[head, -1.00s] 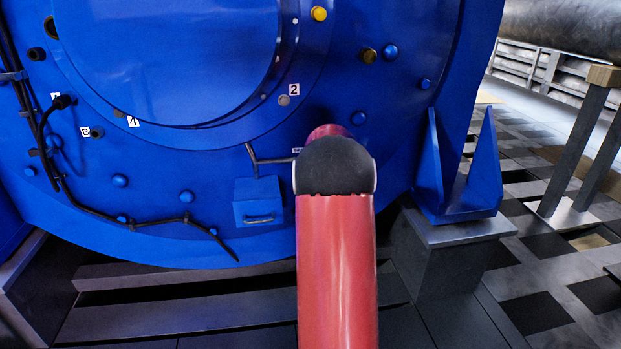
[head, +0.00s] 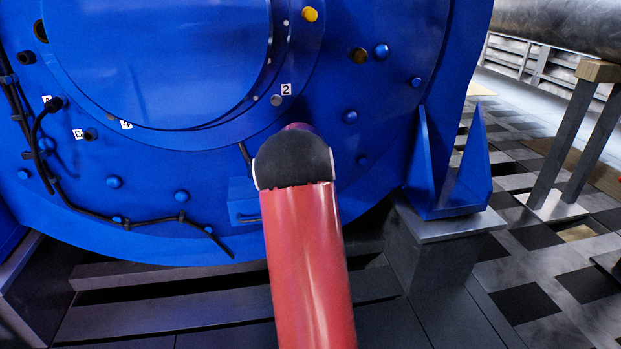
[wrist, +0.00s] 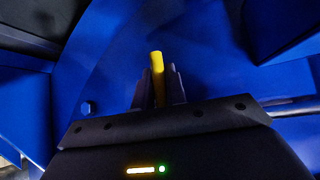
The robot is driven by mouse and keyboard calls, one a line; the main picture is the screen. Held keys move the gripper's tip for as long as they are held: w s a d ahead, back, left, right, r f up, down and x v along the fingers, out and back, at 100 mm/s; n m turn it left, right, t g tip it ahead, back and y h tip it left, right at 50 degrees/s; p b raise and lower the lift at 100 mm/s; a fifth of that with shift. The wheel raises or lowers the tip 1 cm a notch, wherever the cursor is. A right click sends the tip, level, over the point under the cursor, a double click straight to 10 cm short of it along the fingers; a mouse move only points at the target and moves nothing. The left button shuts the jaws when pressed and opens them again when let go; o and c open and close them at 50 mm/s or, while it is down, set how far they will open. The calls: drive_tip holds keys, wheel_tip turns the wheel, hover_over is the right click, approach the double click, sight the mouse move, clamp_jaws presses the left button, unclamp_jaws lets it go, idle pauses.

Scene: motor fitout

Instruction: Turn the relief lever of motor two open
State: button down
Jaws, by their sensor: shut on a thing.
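The blue motor (head: 385,150) fills most of the head view. In the wrist view, a yellow lever (wrist: 157,64) stands up between the two dark fingers of my gripper (wrist: 158,84). The fingers are shut on it, and its rounded end sticks out past their tips. In the head view my red and black arm hides the gripper and the lever. I cannot tell the lever's angle against the motor from these frames.
A small blue box (head: 240,190) on the motor face is partly behind my arm. A black cable (head: 150,223) runs along the lower left of the motor. A blue bracket (head: 450,200) stands to the right. Open tiled floor lies beyond it.

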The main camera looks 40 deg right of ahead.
drive_tip(key=c, duration=1.4)
unclamp_jaws()
drive_tip(key=shift+f, duration=0.1)
drive_tip(key=shift+c, duration=0.2)
drive_tip(key=shift+s+a+r, duration=0.1)
drive_tip(key=shift+s+r, duration=0.05)
drive_tip(key=shift+r, duration=0.1)
drive_tip(key=v, duration=0.7)
drive_tip(key=shift+p, duration=0.45)
drive_tip(key=shift+s+a, duration=0.1)
drive_tip(key=shift+s, duration=0.05)
